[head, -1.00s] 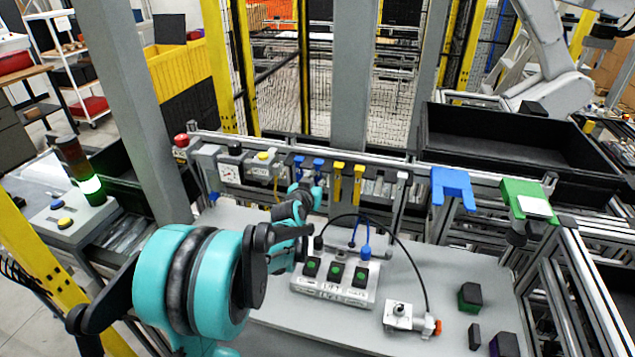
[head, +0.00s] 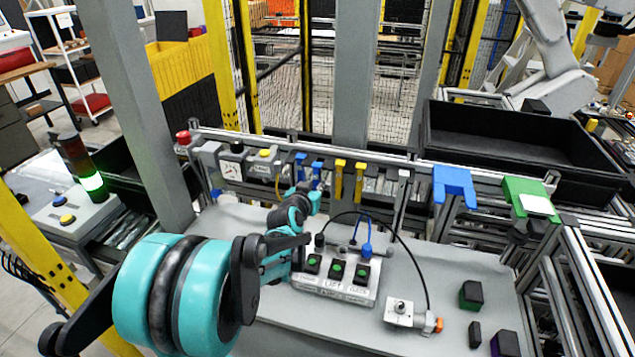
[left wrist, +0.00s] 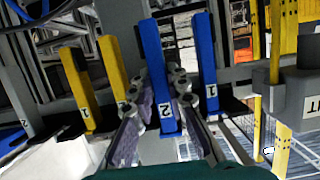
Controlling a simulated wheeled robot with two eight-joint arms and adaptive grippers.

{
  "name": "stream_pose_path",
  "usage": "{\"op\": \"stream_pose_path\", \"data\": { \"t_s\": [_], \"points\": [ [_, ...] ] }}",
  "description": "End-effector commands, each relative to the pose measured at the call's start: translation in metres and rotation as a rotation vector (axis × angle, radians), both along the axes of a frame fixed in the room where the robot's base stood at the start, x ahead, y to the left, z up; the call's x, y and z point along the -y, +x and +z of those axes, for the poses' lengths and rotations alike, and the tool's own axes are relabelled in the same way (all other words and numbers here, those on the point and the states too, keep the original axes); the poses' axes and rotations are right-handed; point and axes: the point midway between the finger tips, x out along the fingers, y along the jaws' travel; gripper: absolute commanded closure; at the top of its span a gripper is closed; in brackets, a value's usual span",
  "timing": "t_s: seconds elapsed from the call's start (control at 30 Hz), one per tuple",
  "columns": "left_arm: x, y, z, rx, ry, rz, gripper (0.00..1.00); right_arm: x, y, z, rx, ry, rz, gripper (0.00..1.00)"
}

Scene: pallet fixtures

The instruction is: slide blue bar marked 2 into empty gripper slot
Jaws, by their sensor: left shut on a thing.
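The blue bar marked 2 (left wrist: 156,75) stands in the middle of the left wrist view, between the fingers of my left gripper (left wrist: 160,112). The gripper is shut on its lower part, near the white label. A second blue bar (left wrist: 206,62) stands just to the right, apart from it. In the head view my left gripper (head: 308,192) is at the rail, just below the hanging blue bars (head: 317,168). The arm hides part of them there. I cannot make out an empty slot. My right gripper is in neither view.
Yellow bars (head: 339,180) hang to the right of the blue ones on the rail. A button box (head: 335,278) with a cable stands on the grey table. A blue bracket (head: 453,182) and a green bracket (head: 528,197) sit farther right. The table front right holds small dark blocks (head: 471,294).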

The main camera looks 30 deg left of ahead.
Motion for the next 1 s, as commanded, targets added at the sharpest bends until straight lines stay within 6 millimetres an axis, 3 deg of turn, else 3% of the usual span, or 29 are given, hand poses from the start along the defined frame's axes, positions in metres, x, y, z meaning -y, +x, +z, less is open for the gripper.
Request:
{"op": "stream_pose_path", "data": {
  "t_s": [0.5,0.87,1.0],
  "points": [
    [0.006,-0.025,0.0,0.0,0.0,0.001,1.0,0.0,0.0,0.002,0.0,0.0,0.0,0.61],
    [0.006,-0.027,0.0,0.0,0.0,0.0,1.0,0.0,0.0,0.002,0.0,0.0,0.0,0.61],
    [0.006,-0.027,-0.008,0.0,0.0,0.0,1.0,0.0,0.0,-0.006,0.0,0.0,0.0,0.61]
  ]
}}
